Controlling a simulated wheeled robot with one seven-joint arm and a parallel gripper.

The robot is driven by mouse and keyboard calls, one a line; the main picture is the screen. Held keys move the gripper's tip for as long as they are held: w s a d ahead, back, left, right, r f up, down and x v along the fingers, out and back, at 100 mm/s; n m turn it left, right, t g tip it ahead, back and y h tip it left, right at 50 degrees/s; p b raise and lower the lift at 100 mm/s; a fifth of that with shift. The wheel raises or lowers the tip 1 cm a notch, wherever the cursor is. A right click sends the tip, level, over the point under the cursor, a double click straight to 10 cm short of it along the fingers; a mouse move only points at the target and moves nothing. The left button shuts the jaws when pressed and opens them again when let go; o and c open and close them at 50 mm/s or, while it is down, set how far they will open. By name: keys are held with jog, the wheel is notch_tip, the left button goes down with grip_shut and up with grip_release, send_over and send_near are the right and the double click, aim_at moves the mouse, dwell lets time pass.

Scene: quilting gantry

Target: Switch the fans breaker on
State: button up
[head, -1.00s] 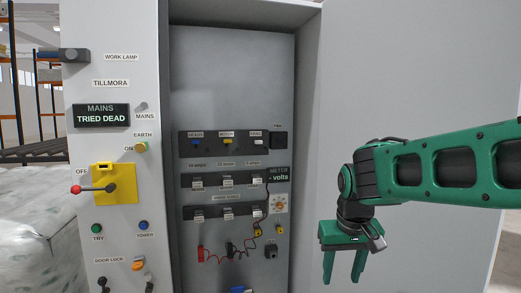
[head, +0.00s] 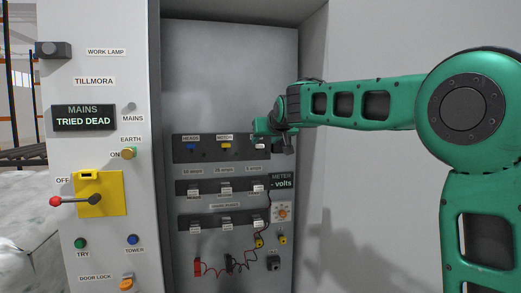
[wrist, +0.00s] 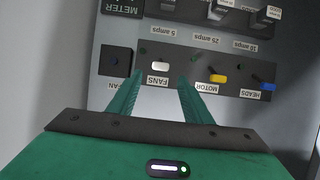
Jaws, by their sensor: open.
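The fans breaker (wrist: 160,67) is a white toggle under a FANS label in the upside-down wrist view, on a dark breaker strip. In the head view its white toggle (head: 260,146) shows at the right end of the strip, just below my gripper. My gripper (wrist: 157,82) is open, with one green finger on each side of the FANS label and toggle. The fingers appear empty, and I cannot tell whether they touch the strip. In the head view my gripper (head: 264,128) is at the cabinet's back panel, its fingertips hard to make out.
The yellow motor breaker (wrist: 217,78) and blue heads breaker (wrist: 268,87) sit beside it. A black square part (wrist: 116,61) is on the other side. The cabinet's right wall is close.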

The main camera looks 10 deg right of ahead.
aim_at(260, 145)
jog(key=x, duration=0.8)
jog(key=shift+w+f, duration=0.15)
jog(key=shift+f, duration=0.05)
